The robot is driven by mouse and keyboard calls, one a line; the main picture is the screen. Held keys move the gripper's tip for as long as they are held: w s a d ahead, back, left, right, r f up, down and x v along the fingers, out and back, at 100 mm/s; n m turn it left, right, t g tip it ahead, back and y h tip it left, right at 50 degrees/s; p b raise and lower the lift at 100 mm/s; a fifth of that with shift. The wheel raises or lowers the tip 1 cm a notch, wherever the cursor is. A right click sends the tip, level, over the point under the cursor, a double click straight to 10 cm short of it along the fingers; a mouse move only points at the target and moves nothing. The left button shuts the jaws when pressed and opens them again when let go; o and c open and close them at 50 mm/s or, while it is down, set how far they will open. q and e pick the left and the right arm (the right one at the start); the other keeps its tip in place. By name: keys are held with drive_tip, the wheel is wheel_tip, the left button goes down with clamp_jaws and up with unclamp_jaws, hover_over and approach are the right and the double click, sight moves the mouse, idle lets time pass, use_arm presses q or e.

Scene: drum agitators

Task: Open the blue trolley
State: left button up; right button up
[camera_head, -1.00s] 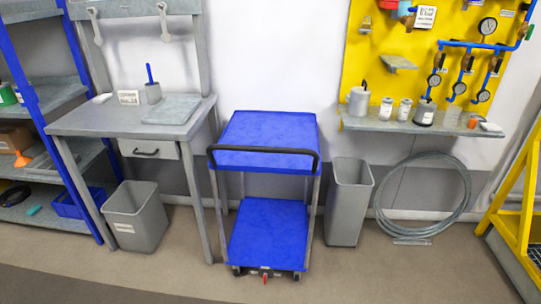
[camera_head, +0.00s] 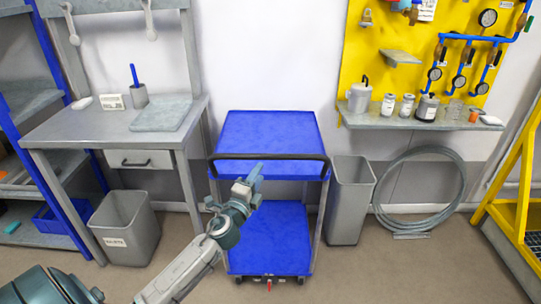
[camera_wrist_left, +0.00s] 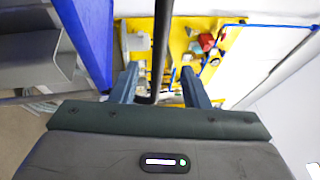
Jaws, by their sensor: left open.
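The blue trolley (camera_head: 268,136) stands against the wall, with a flat blue upper deck, a blue lower deck (camera_head: 290,240) and grey posts. Its black push handle (camera_head: 300,157) runs across the front at upper deck height. A small red part (camera_head: 269,286) shows at its front bottom edge. My left gripper (camera_head: 253,180) is in front of the trolley, just below the handle in the picture. In the left wrist view the black handle bar (camera_wrist_left: 160,45) passes between the spread fingers of this open gripper (camera_wrist_left: 158,72); I cannot tell whether they touch it. My right gripper is not in view.
A grey workbench (camera_head: 60,132) with a drawer and a grey bin (camera_head: 125,228) stand to the left. A tall grey bin (camera_head: 347,205) stands close on the trolley's right, beside a coiled hose (camera_head: 377,195). The floor in front is clear.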

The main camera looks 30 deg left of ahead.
sight(269, 158)
use_arm(q)
drive_tip(key=p+x, duration=0.2)
drive_tip(key=x, duration=0.6)
drive_tip(key=shift+a, duration=0.1)
drive_tip(key=shift+w+a+f, duration=0.1)
drive_tip(key=shift+w, duration=0.35)
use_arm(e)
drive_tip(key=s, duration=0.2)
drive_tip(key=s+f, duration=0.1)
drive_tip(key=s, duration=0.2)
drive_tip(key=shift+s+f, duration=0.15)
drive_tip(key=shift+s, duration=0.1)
use_arm(q)
clamp_jaws()
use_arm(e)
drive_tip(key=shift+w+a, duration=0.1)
